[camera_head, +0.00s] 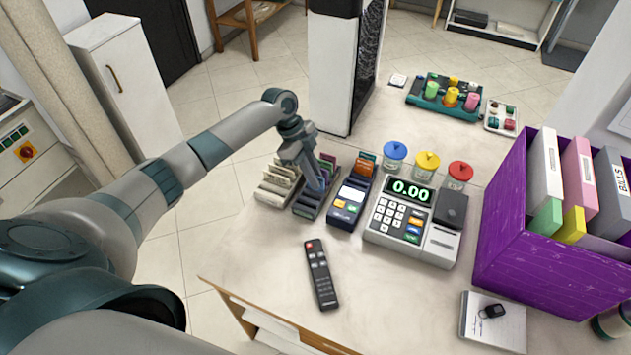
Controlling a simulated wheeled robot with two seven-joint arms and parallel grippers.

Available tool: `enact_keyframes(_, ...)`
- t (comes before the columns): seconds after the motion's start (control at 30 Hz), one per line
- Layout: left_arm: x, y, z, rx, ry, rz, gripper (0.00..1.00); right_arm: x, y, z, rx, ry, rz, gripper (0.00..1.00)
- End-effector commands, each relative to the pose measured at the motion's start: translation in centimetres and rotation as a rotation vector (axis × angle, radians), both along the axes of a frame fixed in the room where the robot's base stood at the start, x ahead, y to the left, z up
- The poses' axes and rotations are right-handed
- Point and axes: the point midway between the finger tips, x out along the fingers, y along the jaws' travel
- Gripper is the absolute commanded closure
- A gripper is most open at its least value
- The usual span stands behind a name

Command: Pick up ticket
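My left gripper (316,184) reaches down from the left arm into a dark rack (306,209) of small upright cards that look like tickets, purple, green and bluish. The fingertips are small and overlap the cards, so I cannot tell whether they are open or shut, or whether they touch a card. To the left is another rack of cream-coloured cards (279,180). Orange cards (365,163) stand behind the card terminal. Which one is the task's ticket is not clear. My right gripper is out of view.
The card terminal (349,199) and cash register (401,221) stand right of the racks. A remote (320,275) lies in front. Lidded jars (428,165) are behind, and a purple crate (548,265) of binders fills the right. The counter's front left is clear.

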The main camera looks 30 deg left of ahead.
Motion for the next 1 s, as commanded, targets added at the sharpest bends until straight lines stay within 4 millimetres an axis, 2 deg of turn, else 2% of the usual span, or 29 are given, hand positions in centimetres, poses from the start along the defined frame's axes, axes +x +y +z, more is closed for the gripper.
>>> enact_keyframes(0.17,-0.03,-0.34,-0.77,0.0,0.0,0.0,0.88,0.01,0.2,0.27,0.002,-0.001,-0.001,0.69)
enact_keyframes(0.57,-0.01,-0.3,-0.73,0.0,0.0,0.0,0.88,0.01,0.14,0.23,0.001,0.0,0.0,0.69)
enact_keyframes(0.63,-0.01,-0.3,-0.73,0.0,0.0,0.0,1.0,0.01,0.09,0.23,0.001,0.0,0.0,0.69)
enact_keyframes(1.0,0.0,-0.3,-0.69,0.0,0.0,0.0,1.0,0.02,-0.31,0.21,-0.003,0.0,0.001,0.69)
